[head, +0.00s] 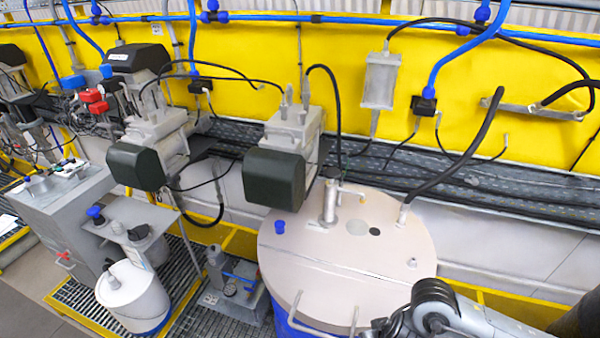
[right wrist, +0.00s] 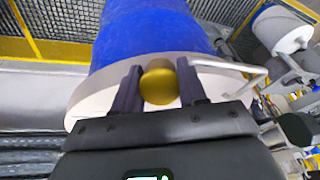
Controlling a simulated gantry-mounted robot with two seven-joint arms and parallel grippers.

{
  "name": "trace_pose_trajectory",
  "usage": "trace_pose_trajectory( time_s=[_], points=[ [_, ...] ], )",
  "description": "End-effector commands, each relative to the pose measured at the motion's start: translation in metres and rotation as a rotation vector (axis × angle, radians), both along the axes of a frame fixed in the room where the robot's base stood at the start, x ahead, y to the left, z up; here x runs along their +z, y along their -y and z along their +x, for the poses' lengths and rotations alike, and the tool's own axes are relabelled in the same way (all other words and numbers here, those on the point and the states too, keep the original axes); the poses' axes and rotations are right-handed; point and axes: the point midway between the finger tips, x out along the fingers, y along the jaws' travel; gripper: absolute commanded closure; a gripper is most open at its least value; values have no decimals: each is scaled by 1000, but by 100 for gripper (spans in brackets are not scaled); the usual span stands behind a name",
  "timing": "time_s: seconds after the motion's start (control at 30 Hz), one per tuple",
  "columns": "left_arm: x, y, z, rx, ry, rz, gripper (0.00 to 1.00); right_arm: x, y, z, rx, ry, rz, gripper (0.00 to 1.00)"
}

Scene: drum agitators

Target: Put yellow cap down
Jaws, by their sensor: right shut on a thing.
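The yellow cap (right wrist: 158,82) is round and dull gold, seen in the right wrist view. My right gripper (right wrist: 159,88) is shut on it, with one dark finger on each side. Behind the cap, the beige drum lid (right wrist: 86,98) and blue drum (right wrist: 150,30) show. I cannot tell whether the cap touches the lid. In the head view, part of my right arm is at the bottom right, in front of the lid (head: 330,250); the cap cannot be made out there. My left gripper is not in view.
A small blue cap (head: 280,227) and an upright metal fitting (head: 331,203) are on the lid. A bent handle (head: 297,315) rises at its near edge. A white container (head: 133,297) stands left on the grating. Much of the lid's front is bare.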

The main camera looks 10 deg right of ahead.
Motion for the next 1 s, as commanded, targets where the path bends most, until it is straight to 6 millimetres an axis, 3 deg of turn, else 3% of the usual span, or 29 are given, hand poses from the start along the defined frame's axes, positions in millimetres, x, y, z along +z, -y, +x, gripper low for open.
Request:
trace_pose_trajectory(
  time_s=[0.1, 0.33, 0.77, 1.0],
  points=[
    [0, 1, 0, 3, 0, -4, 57, 10, -22, 7, 77, 2, 0, 100],
    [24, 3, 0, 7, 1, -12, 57, 31, -20, 5, 74, -2, 0, 100],
    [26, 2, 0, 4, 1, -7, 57, 41, -26, 5, 98, 0, 3, 100],
    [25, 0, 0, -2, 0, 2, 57, 78, -51, 5, 218, 6, 2, 100]
  ],
)
